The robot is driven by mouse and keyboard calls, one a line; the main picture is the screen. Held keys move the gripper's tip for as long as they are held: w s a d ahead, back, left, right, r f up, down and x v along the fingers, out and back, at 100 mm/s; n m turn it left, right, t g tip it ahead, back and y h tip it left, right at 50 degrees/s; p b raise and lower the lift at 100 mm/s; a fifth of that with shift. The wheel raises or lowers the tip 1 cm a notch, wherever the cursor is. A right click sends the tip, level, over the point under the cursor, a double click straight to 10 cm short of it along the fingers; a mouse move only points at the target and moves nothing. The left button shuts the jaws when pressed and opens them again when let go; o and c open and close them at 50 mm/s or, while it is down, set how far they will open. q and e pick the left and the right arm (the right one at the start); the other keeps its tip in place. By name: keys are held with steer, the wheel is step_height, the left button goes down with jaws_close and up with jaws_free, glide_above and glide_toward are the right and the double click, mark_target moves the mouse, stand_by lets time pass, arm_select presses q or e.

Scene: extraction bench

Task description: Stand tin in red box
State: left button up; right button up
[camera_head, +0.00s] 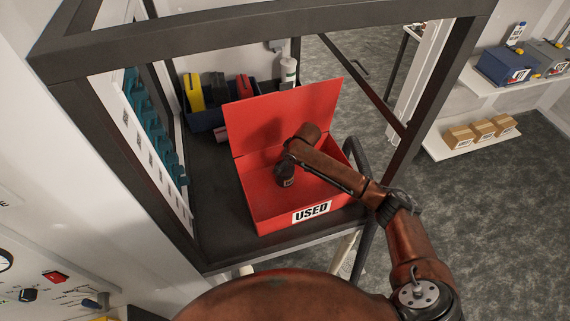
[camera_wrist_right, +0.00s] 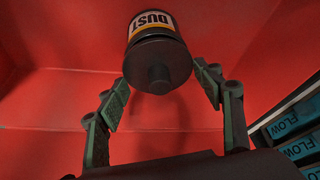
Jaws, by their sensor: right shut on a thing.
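The red box (camera_head: 262,207) stands open on a dark bench, its lid raised at the back and a "USED" label on its front. My right gripper (camera_head: 286,163) reaches down inside the box. It is shut on a dark tin (camera_head: 286,181), which also shows in the right wrist view (camera_wrist_right: 158,62) with a "DUST" label and a knob on its near end. The fingertips (camera_wrist_right: 163,88) sit on both sides of the tin. I cannot tell whether the tin touches the box floor. My left gripper is not in view.
A dark blue bin (camera_head: 205,121) with yellow, dark and red items stands behind the box, and a white bottle (camera_head: 288,72) is nearby. A dark metal frame (camera_head: 260,32) surrounds the bench. Teal items (camera_head: 150,122) line the left wall. The box floor around the tin looks clear.

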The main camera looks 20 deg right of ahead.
steer(key=shift+p, duration=0.45)
stand_by(0.6)
steer(key=shift+f+p, duration=0.15)
steer(key=shift+p, duration=0.25)
stand_by(0.8)
steer(key=shift+p, duration=0.45)
stand_by(0.4)
stand_by(0.3)
steer(key=o, duration=1)
steer(key=shift+o, duration=0.4)
steer(key=o, duration=0.4)
